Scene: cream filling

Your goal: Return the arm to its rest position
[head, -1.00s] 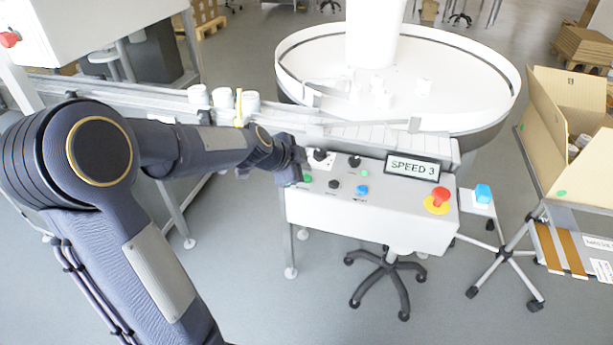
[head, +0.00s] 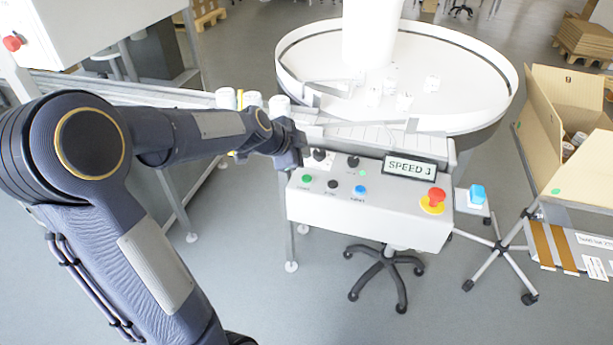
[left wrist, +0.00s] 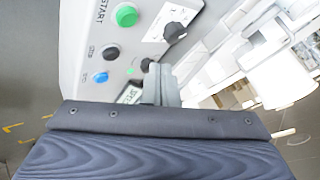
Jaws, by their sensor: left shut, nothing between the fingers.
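My left arm (head: 155,215) comes in from the left and reaches across to the control box (head: 330,207). My left gripper (head: 300,152) is at the upper left corner of the box, above the green button (head: 306,179). It is shut and empty, and its fingers (left wrist: 160,84) also show shut in the left wrist view, in front of the panel. The green button, black button (head: 332,184) and blue button (head: 360,190) are uncovered. The display (head: 409,166) reads SPEED with a number, probably 3. My right gripper is not in view.
A conveyor (head: 150,92) carrying white jars (head: 252,99) runs behind my arm to a round turntable (head: 460,117) with several jars. A red stop button (head: 436,195) is on the box's right. An open carton (head: 550,135) stands at right.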

